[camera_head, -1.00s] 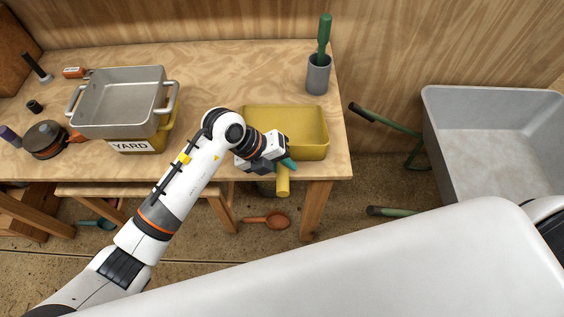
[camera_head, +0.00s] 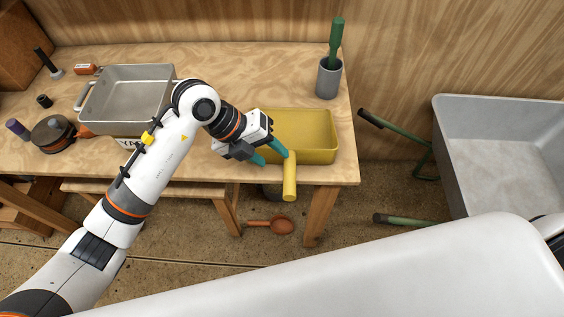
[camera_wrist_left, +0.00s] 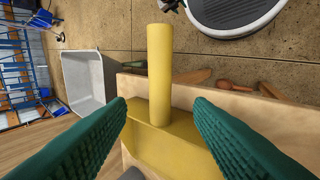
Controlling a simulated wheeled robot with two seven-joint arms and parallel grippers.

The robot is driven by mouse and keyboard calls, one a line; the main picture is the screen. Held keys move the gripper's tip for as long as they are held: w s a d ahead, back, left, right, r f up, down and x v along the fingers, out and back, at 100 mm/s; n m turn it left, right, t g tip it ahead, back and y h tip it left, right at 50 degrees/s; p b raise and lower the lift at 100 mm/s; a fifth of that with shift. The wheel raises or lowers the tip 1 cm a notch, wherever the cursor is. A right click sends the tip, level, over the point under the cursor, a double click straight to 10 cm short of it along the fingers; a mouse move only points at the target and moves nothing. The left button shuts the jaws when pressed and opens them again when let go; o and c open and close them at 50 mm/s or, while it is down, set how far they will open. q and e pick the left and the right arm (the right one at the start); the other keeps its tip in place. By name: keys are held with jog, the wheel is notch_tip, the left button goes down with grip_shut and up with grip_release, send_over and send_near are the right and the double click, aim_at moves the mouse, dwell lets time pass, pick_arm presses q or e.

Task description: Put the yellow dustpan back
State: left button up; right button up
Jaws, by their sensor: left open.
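The yellow dustpan (camera_head: 308,135) lies on the wooden table near its right front corner. Its round handle (camera_head: 290,182) sticks out past the front edge. My left gripper (camera_head: 269,154) is open just left of the handle's base, its two teal fingers apart and empty. In the left wrist view, the handle (camera_wrist_left: 160,60) shows beyond and between the spread fingertips (camera_wrist_left: 160,110), with the pan body below it. I see no finger closed on it. My right gripper is not in view.
A metal pan (camera_head: 130,95) stands at the table's left, beside a dark round pot (camera_head: 52,133). A grey cup (camera_head: 328,80) with a green-handled tool stands at the back right. A grey wheelbarrow (camera_head: 500,150) is right of the table. An orange scoop (camera_head: 280,225) lies below.

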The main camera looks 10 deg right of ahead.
pick_arm(q)
jog(key=shift+v, duration=1.9)
